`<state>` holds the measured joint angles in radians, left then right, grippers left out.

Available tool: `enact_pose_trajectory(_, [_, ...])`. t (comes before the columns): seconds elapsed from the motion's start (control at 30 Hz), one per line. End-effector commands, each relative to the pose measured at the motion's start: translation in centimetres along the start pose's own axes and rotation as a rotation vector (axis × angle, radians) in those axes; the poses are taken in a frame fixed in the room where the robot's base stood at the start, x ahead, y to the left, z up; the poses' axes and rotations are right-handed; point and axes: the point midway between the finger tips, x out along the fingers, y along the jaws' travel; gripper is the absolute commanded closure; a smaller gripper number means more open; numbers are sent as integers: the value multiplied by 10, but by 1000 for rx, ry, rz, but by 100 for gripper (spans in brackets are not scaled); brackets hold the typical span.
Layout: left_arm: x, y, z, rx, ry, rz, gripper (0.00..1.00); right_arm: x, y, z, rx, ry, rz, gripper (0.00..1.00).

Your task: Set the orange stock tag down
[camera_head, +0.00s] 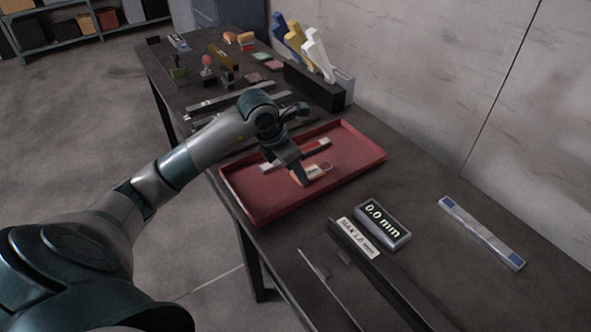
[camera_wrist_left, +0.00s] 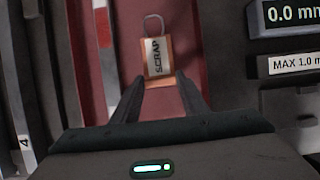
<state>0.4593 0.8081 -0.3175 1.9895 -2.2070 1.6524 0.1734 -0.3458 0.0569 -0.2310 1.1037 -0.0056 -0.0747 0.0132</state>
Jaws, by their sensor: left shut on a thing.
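The orange stock tag (camera_wrist_left: 158,60) has a wire loop and a white label reading SCRAP. My left gripper (camera_wrist_left: 160,82) is shut on its near end, with the loop pointing away from the gripper. In the head view the tag (camera_head: 318,171) shows beside the fingertips of my left gripper (camera_head: 301,176), over the red tray (camera_head: 245,207). I cannot tell whether the tag touches the tray floor. The red tray (camera_wrist_left: 185,25) lies beneath the tag in the left wrist view. My right gripper is not in view.
A metal bar (camera_head: 282,160) lies in the tray beside the tag. A 0.0 mm display (camera_head: 382,224) and a MAX 1.0 mm gauge (camera_head: 357,240) stand nearer. A blue-ended strip (camera_head: 480,231) lies right. A dark holder (camera_head: 312,88) stands behind the tray. The tray's right part is clear.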

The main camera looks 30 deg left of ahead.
Motion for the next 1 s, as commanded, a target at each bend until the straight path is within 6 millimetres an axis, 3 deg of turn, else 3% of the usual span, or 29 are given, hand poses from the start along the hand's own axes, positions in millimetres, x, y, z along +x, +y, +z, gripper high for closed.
enact_pose_trajectory(0.47, [7,0,-3,0,-1,1,81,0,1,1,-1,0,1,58])
enact_pose_trajectory(0.5, [7,0,-3,0,-1,1,53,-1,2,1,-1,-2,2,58])
enact_pose_trajectory(0.57, [6,0,-3,0,-1,1,41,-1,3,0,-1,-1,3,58])
enact_pose_trajectory(1.0, [4,0,-2,0,-1,1,41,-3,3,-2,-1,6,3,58])
